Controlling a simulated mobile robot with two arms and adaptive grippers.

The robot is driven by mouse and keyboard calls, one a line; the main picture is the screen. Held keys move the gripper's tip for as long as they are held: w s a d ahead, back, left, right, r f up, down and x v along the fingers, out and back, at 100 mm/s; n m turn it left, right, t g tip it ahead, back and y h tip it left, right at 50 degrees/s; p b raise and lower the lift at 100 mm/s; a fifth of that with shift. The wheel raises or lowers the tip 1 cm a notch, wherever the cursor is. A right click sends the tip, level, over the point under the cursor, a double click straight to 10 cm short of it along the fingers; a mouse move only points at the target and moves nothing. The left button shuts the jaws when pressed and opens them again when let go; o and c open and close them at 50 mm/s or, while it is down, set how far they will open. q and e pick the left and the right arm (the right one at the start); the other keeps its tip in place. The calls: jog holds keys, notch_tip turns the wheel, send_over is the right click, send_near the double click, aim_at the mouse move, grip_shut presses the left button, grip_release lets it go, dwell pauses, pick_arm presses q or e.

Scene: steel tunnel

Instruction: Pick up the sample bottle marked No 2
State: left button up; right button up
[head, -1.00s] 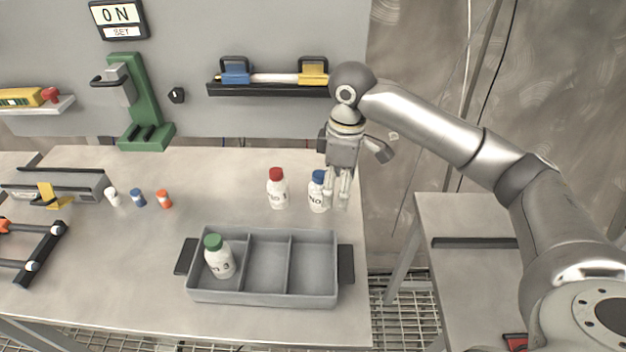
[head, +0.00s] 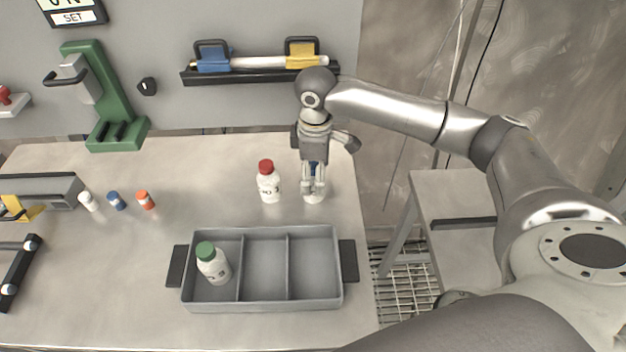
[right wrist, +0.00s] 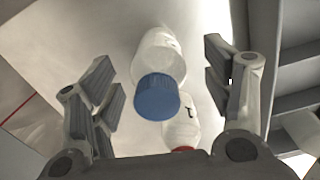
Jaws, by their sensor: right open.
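The blue-capped bottle, whose label showed "No" a second ago, stands on the table and is mostly hidden behind my right gripper in the head view; its white base (head: 313,198) shows below the fingers. My right gripper (head: 314,187) points down at it. In the right wrist view, the blue cap (right wrist: 157,97) lies between the open fingers of my right gripper (right wrist: 160,92), with clear gaps on both sides. The bottle marked No 1 (head: 269,184), with a red cap, stands just left of it. The left gripper is not in view.
A grey three-compartment tray (head: 262,303) stands in front; its left compartment holds a green-capped bottle (head: 212,264). A green stand (head: 104,95) is at the back. The table's right edge is close to the gripper.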

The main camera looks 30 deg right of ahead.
aim_at(314, 181)
jog(key=shift+w+f, duration=0.2)
jog(key=shift+f, duration=1.65)
jog(key=c, duration=1.2)
jog(key=shift+c, duration=0.2)
jog(key=shift+r, duration=0.15)
